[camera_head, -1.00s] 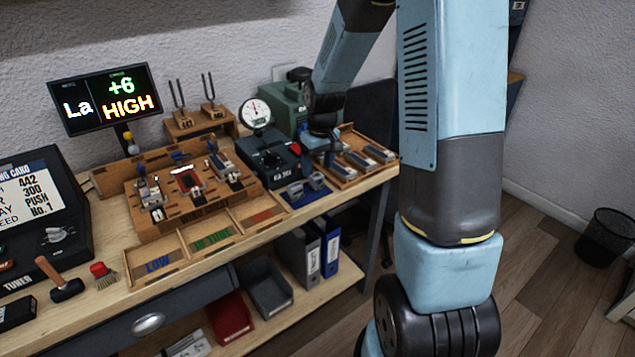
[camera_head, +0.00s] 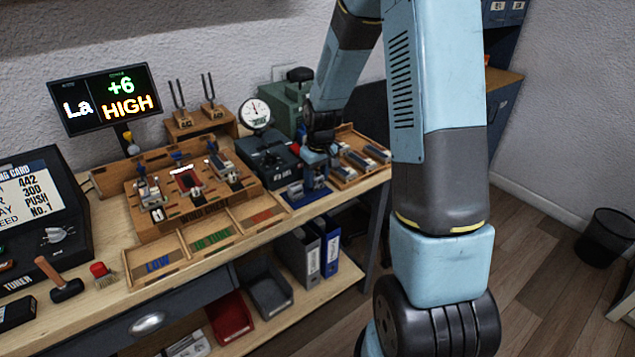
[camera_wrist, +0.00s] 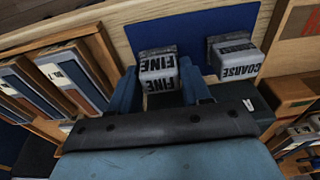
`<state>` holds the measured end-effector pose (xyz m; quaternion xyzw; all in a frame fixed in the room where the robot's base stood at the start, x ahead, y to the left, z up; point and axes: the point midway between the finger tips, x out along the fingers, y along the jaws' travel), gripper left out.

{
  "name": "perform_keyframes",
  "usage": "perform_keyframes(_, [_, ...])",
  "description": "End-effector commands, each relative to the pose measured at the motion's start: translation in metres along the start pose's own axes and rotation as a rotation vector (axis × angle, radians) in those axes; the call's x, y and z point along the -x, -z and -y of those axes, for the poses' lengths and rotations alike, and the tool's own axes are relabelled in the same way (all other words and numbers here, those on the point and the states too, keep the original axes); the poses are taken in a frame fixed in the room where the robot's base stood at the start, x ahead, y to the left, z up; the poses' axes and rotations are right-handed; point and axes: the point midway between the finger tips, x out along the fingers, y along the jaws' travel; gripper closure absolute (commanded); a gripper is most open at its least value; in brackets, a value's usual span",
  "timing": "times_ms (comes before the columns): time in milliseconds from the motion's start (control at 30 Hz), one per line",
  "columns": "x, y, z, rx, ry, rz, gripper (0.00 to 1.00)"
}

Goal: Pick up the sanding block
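A sanding block marked FINE (camera_wrist: 158,72) stands on a blue mat (camera_wrist: 190,32) in the wrist view. A second sanding block marked COARSE (camera_wrist: 236,58) stands on the same mat to its right. My gripper (camera_wrist: 160,82) is open, with its blue fingers on either side of the FINE block. A narrow gap seems to show beside the block; contact is hard to judge. In the head view my gripper (camera_head: 316,174) is low over the blue mat (camera_head: 312,203) and partly hides the FINE block. The COARSE block (camera_head: 295,190) is just left of it.
A wooden rack of several blue-grey pieces (camera_head: 362,157) is close to the right of my gripper. A black device with a dial gauge (camera_head: 257,113) stands behind to the left. A compartment tray (camera_head: 205,238) lies left of the mat, near the bench's front edge.

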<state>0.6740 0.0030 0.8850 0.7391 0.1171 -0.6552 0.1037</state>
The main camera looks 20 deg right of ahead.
Motion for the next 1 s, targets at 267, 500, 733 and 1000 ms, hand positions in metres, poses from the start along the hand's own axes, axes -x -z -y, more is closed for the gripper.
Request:
perform_keyframes(267, [0.000,0.000,0.000,0.000,0.000,0.000,0.80])
perform_keyframes(500, [0.000,0.000,0.000,0.000,0.000,0.000,0.89])
perform_keyframes(733, [0.012,0.002,0.000,0.001,-0.001,-0.002,0.89])
perform_keyframes(1000, [0.054,-0.010,0.005,-0.001,-0.002,-0.003,0.89])
